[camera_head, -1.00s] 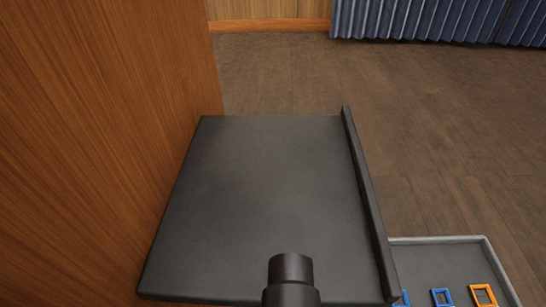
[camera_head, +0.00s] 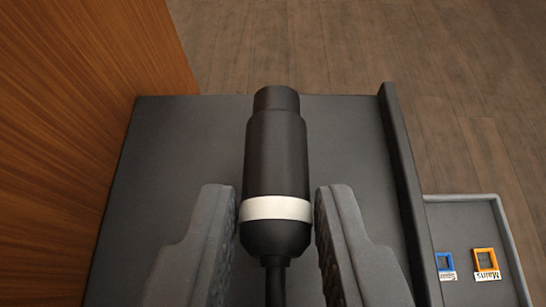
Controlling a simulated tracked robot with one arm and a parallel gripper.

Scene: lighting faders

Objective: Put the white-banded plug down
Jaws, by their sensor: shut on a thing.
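The white-banded plug (camera_head: 277,160) is a black cylinder with a narrower top end and a white band near its lower end, where a black cable leaves it. It is in the middle of the head camera view. My gripper (camera_head: 277,212) has one finger on each side of the plug, at the white band, and is shut on it. Behind the plug is a dark grey shelf (camera_head: 180,150) with a raised lip on its right side. I cannot tell whether the plug touches the shelf.
A wooden panel (camera_head: 70,120) rises along the shelf's left side. A grey tray (camera_head: 460,199) at the lower right holds a blue square frame (camera_head: 444,262) and an orange square frame (camera_head: 486,260) with labels. Bare wooden floor (camera_head: 330,45) lies beyond.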

